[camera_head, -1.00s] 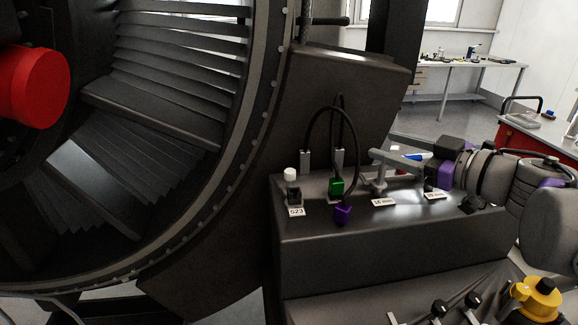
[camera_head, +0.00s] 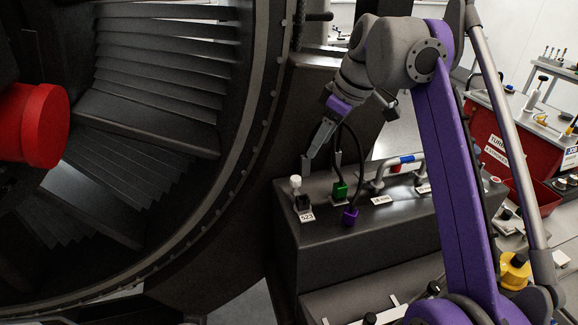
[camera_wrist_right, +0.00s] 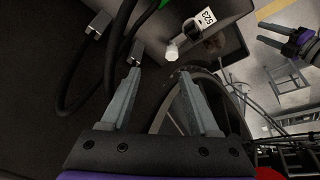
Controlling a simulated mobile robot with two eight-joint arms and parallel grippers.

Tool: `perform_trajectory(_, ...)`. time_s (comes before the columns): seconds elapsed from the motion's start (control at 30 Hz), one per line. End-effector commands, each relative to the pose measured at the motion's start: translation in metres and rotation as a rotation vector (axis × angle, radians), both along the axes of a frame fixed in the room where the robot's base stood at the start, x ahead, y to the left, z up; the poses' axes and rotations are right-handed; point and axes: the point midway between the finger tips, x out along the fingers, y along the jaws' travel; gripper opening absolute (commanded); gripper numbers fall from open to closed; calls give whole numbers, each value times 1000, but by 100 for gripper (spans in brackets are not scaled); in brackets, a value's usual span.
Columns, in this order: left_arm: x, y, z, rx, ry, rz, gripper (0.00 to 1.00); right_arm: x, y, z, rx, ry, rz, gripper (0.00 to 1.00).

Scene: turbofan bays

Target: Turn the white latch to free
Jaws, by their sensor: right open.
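The white latch (camera_head: 296,182) is a white knob on a small dark block at the left end of the dark console's top, behind the label "523". In the right wrist view the white knob (camera_wrist_right: 172,52) shows just beyond and between my fingertips, apart from them. My right gripper (camera_head: 312,152) points down, above and slightly right of the latch in the head view. In its own wrist view the right gripper (camera_wrist_right: 159,74) has its fingers apart with nothing between them. A purple and dark gripper, apparently my left one (camera_wrist_right: 272,32), shows at the wrist view's right with fingers apart.
Black cables with green (camera_head: 340,191) and purple (camera_head: 351,216) connectors stand close right of the latch. A grey handle (camera_head: 398,170) is further right on the console (camera_head: 370,232). The large engine ring (camera_head: 262,120) fills the left side. A red cart (camera_head: 500,150) stands at the right.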

Motion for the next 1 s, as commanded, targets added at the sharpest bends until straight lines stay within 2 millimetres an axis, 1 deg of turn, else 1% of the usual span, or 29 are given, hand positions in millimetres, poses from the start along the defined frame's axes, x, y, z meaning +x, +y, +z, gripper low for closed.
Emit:
perform_trajectory(0.03,1,0,2,0,-2,0,50,-5,7,2,16,20,35,62)
perform_trajectory(0.17,-2,0,-3,0,3,0,50,-10,15,-5,29,39,70,62)
perform_trajectory(0.27,-7,0,-12,0,13,0,50,-8,20,-21,29,41,68,62)
perform_trajectory(0.5,-17,0,-34,0,32,0,50,0,35,-65,27,39,67,62)
perform_trajectory(0.6,-20,0,-40,0,37,0,50,3,40,-79,27,38,64,62)
perform_trajectory(0.7,-21,0,-43,0,40,0,50,5,44,-90,27,37,64,62)
perform_trajectory(0.83,-22,0,-45,0,41,0,50,7,47,-97,26,36,64,62)
perform_trajectory(1.0,-22,0,-45,0,41,0,50,8,48,-99,27,35,63,62)
